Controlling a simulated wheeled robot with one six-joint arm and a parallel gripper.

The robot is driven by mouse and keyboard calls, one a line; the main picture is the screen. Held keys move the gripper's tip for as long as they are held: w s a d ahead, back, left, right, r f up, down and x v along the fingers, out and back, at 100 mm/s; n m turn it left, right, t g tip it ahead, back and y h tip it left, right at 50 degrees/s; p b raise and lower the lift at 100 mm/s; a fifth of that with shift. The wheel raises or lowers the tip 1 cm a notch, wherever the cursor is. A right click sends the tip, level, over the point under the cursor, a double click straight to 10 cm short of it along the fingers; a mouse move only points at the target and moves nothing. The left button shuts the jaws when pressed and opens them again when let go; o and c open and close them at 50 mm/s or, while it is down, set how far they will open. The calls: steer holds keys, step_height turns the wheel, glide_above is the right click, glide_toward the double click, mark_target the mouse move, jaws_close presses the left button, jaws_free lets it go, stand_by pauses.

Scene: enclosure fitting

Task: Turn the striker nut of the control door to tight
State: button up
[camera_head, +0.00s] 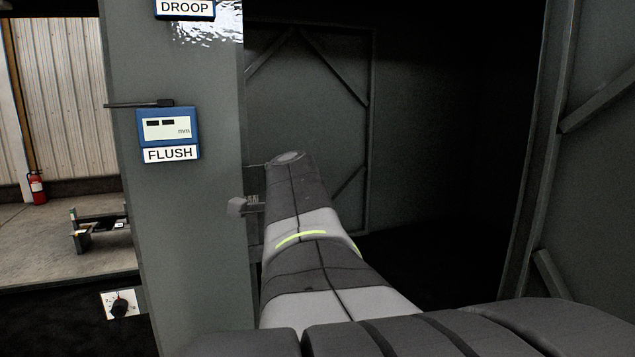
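A small grey hex-shaped head on a short stem (237,206), which looks like the striker nut, shows at the right edge of the grey post (190,250). Whether it is tight cannot be told. My arm reaches up from the lower right, and its upper end stands just right of the nut in the picture. My gripper cannot be made out; it is hidden or out of the frame. A braced grey panel (590,100), perhaps the control door, stands along the right side. A blue gauge (168,128) labelled FLUSH shows dashes.
A second label (186,8) reads DROOP at the top. A thin dark rod (135,104) sticks out left above the gauge. A black knob (122,304) on a white plate is low left. The dark enclosure interior (430,150) looks empty. A fire extinguisher (37,187) stands far left.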

stand_by(0.6)
steer(key=o, duration=1)
steer(key=shift+d, duration=0.1)
